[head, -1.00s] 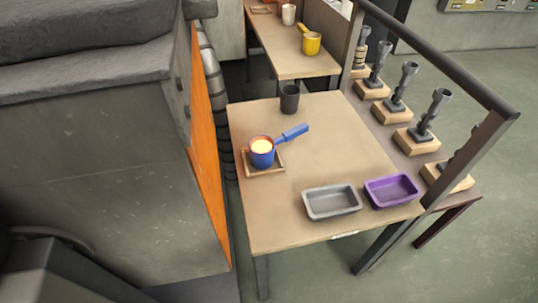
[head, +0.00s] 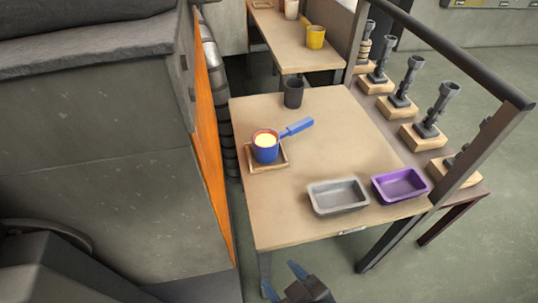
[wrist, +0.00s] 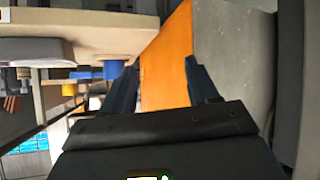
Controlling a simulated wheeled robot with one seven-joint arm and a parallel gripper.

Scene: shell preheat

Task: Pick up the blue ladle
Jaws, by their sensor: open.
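The blue ladle (head: 265,154) stands upright on a small wooden tray (head: 281,164) at the left side of the near table. Its bowl holds something pale yellow, and its handle points to the upper right. In the wrist view the ladle (wrist: 113,69) shows small and sideways beyond the left finger. My gripper (head: 283,279) is at the bottom of the head view, in front of the table and well apart from the ladle. In the wrist view my gripper (wrist: 162,82) is open, with nothing between its fingers.
A dark cup (head: 293,94) stands behind the ladle. A grey pan (head: 338,196) and a purple pan (head: 400,185) sit at the table's front right. A grey block with an orange side (head: 211,150) stands close on the left. A dark railing (head: 450,50) runs along the right.

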